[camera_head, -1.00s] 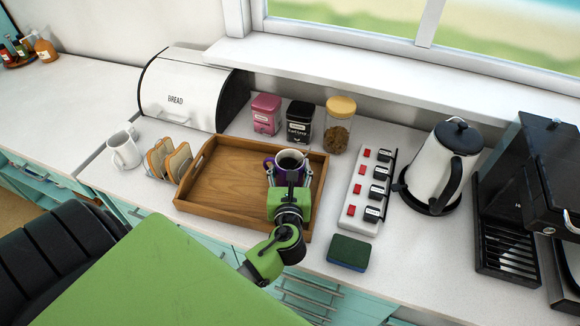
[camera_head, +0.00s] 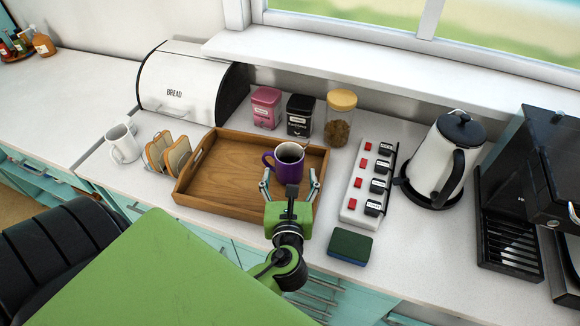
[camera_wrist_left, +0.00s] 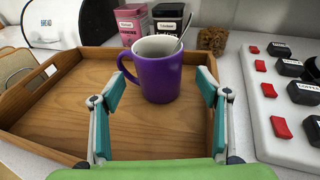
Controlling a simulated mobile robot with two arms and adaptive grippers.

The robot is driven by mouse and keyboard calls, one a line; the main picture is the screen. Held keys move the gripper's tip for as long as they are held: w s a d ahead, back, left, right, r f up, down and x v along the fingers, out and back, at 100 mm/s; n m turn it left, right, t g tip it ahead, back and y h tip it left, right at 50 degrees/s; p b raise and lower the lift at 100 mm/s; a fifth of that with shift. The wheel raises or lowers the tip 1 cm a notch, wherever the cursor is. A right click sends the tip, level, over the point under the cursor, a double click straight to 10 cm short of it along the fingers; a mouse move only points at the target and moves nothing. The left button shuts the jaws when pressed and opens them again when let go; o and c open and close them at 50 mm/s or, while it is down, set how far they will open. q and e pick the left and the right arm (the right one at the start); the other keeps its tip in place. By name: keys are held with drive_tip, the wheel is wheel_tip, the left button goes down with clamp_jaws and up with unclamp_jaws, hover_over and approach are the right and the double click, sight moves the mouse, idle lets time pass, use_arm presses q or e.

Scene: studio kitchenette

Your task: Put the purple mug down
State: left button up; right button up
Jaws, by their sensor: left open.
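The purple mug (camera_head: 287,166) stands upright on the wooden tray (camera_head: 215,190), in its right part. It has a white inside, dark contents and a spoon, and its handle points left in the head view. It also shows in the left wrist view (camera_wrist_left: 158,78). My left gripper (camera_head: 290,180) is open, on the near side of the mug. In the left wrist view its fingers (camera_wrist_left: 164,88) are spread wide with the mug beyond them, apart from it. My right gripper is not in view.
A power strip (camera_head: 352,208) with plugs lies right of the tray, and a sponge (camera_head: 350,246) in front of it. A toast rack (camera_head: 165,152) and white mug (camera_head: 123,145) stand to the left. Canisters (camera_head: 266,107) and a jar (camera_head: 340,115) stand behind the tray.

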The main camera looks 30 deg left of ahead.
use_arm(q)
drive_tip(key=v, duration=0.5)
drive_tip(key=shift+b, duration=0.4)
